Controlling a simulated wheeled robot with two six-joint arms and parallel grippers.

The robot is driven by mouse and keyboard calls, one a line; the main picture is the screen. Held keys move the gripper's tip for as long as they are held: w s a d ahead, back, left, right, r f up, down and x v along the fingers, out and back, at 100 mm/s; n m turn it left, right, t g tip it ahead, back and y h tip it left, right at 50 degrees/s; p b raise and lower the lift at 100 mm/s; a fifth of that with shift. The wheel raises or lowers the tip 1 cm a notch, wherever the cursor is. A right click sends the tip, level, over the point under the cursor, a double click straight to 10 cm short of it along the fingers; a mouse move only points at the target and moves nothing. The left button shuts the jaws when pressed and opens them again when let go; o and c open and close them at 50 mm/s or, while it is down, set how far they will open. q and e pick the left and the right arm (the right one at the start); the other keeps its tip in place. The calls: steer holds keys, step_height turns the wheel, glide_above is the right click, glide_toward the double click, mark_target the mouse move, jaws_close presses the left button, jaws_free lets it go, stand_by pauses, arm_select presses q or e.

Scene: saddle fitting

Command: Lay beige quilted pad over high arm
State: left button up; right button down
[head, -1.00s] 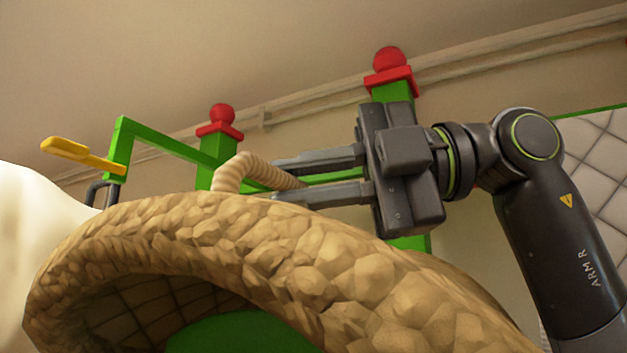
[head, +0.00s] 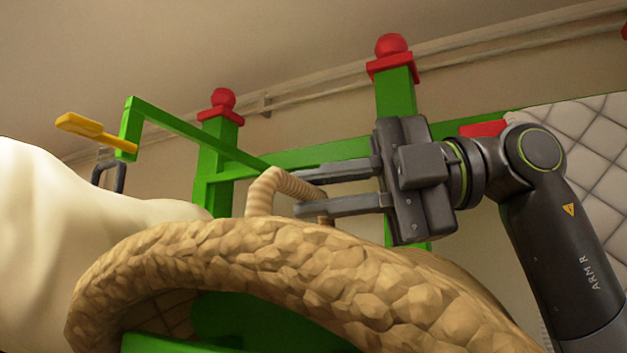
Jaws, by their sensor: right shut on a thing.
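A tan pad (head: 330,275) with a bumpy, fleece-like surface arches across the lower middle of the head view. A little of its quilted underside (head: 172,312) shows below the arch. A ribbed beige loop handle (head: 262,190) stands up from its top. My right gripper (head: 325,190) is shut on this handle from the right. Green bars (head: 235,320) show beneath the arch. I cannot tell whether the pad touches them, or whether they are the high arm. My left gripper is out of view.
Green posts with red ball tops (head: 218,150) stand behind, joined by green rails. A yellow-tipped green bar (head: 95,131) reaches left. A smooth cream form (head: 70,235) fills the left edge beside the pad. A pale quilted panel (head: 585,140) is at the right.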

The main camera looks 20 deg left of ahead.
steer(key=shift+w+d, duration=0.1)
steer(key=c, duration=1.3)
jaws_free()
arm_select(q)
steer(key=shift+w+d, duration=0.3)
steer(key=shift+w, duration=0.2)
